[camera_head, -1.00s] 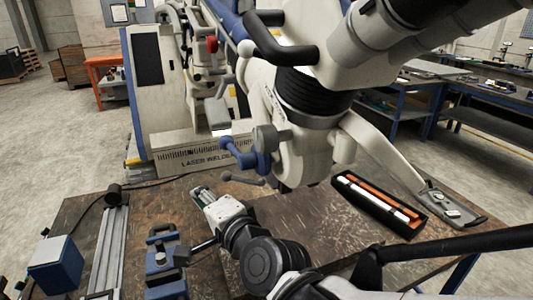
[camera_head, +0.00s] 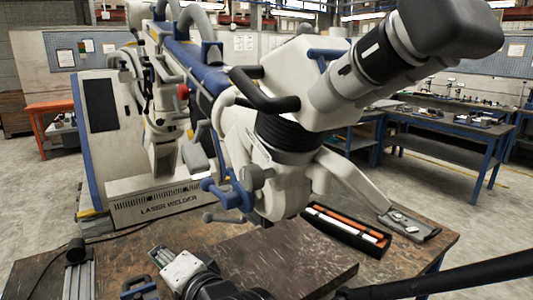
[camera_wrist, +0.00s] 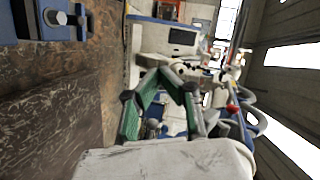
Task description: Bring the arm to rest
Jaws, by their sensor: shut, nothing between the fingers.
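My gripper shows in the wrist view (camera_wrist: 164,78), its two green-padded fingers meeting at the tips with nothing between them. In the head view my gripper (camera_head: 157,253) is small, low and left of centre, partly behind its white housing. My arm's dark links run from there to the bottom edge. The gripper is above the worn brown workbench (camera_head: 285,258), left of and below the white microscope (camera_head: 290,190). I see a gap between it and the microscope in the picture. The rest of the arm is mostly out of frame.
A blue vise (camera_head: 140,288) stands close to the gripper's left. A metal rail (camera_head: 78,278) is farther left. A dark case with rods (camera_head: 345,232) and a grey tray (camera_head: 410,226) lie at the right. A laser welder (camera_head: 150,206) stands behind the bench.

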